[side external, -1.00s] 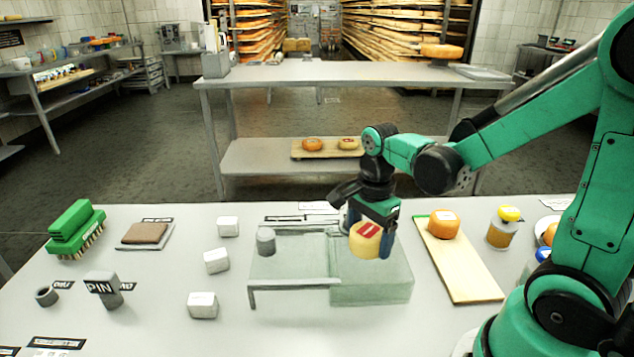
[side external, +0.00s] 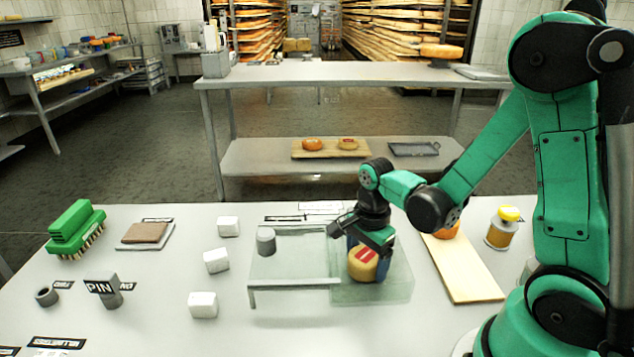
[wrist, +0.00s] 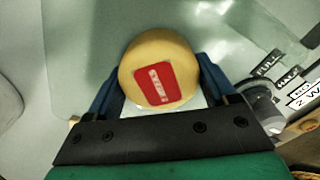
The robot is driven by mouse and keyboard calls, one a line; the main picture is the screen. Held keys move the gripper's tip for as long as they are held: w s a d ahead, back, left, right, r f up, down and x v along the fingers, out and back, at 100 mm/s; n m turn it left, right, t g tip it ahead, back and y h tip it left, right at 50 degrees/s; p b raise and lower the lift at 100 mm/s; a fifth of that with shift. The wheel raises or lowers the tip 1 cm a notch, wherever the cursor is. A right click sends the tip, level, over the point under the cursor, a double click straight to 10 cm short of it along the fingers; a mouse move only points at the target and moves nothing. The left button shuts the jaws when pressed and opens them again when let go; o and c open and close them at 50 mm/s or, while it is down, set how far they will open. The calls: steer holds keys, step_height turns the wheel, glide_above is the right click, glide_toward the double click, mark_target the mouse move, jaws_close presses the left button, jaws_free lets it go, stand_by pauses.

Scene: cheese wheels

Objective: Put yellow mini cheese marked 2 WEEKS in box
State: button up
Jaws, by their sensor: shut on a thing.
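The yellow mini cheese (side external: 363,268) has a red label with white marks, too small to read in the side view. In the wrist view the cheese (wrist: 158,55) sits between the two blue fingers of my gripper (wrist: 160,90), its red label facing the camera. My gripper (side external: 368,250) is shut on it. The cheese is low within the outline of the clear greenish box (side external: 398,290). I cannot tell whether it touches the box floor.
A grey low stand (side external: 290,270) with a small grey cylinder (side external: 266,240) adjoins the box on the left. A wooden board (side external: 468,275) with an orange cheese (side external: 449,230) lies to the right. Several white cubes (side external: 216,260) stand further left. A yellow-lidded jar (side external: 502,228) is at the right.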

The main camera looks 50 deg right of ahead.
mark_target(367, 254)
steer(key=o, duration=1.2)
steer(key=shift+r, duration=0.1)
step_height(367, 254, up, 12)
steer(key=a+n+t, duration=0.2)
steer(key=n, duration=0.4)
steer(key=a+n+t, duration=0.2)
steer(key=n, duration=0.5)
steer(key=a+n+t, duration=0.2)
steer(key=n+t, duration=0.1)
steer(key=n, duration=0.3)
steer(key=shift+w+r+n, duration=0.2)
steer(key=shift+r+n, duration=0.1)
steer(key=shift+n, duration=0.1)
